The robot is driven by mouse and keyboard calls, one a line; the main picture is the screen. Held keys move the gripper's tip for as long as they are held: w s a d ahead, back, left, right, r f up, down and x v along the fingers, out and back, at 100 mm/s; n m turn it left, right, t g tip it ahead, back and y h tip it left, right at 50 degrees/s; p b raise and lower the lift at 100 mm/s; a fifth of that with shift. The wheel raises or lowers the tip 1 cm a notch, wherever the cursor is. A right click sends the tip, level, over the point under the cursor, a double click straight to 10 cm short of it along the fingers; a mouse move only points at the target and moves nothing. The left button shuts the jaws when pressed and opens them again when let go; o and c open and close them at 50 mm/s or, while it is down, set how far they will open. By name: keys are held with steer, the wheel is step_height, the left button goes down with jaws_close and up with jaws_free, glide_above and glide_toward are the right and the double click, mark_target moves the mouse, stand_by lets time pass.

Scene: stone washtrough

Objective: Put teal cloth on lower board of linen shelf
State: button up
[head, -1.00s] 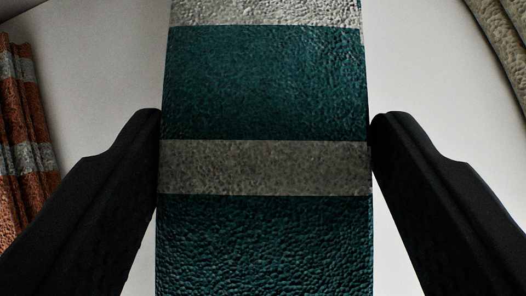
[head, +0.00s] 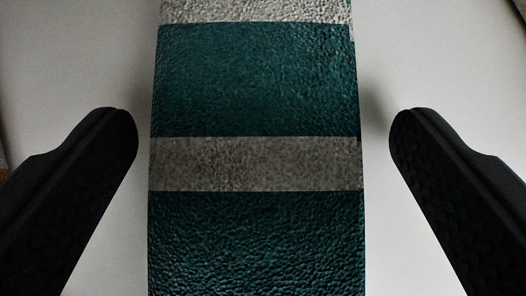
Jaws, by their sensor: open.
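The teal cloth (head: 256,80) with pale grey bands fills the middle of the head view, running from top to bottom. My gripper (head: 264,140) is open, with one black finger on each side of the cloth. A gap shows between each fingertip and the cloth's edges; the left gap is narrower than the right. A pale, plain surface shows behind the cloth. I cannot tell from this view whether it is the lower board of the linen shelf.
A sliver of a reddish-brown thing (head: 3,168) shows at the left edge. The pale surface (head: 440,60) looks bare on both sides of the cloth.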

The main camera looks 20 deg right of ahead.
steer(key=shift+r, duration=0.1)
steer(key=shift+b+v, duration=0.85)
steer(key=shift+v, duration=2.85)
